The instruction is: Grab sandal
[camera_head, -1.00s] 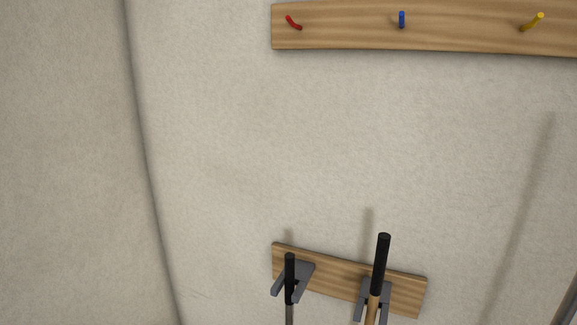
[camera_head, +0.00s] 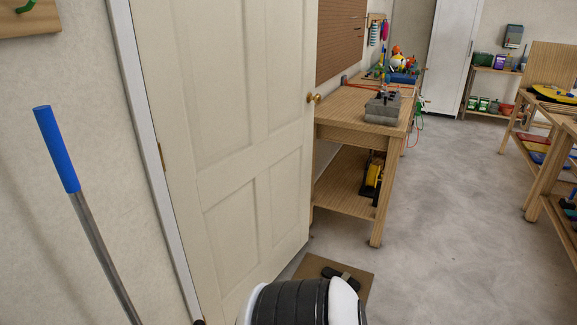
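A dark, flat item that looks like a sandal or a pair of sandals (camera_head: 341,279) lies on a brown mat (camera_head: 311,267) on the floor, low in the head view. It is small, and I cannot make out its straps or whether it is one or two. Part of my own body covers the near part of the mat. Neither of my grippers is in view.
A cream door (camera_head: 228,150) stands left of the mat. A wooden workbench (camera_head: 350,129) with a lower shelf stands behind it. A blue-handled pole (camera_head: 58,150) leans at left. Grey floor (camera_head: 450,200) is open to the right, with another wooden bench (camera_head: 545,180) beyond.

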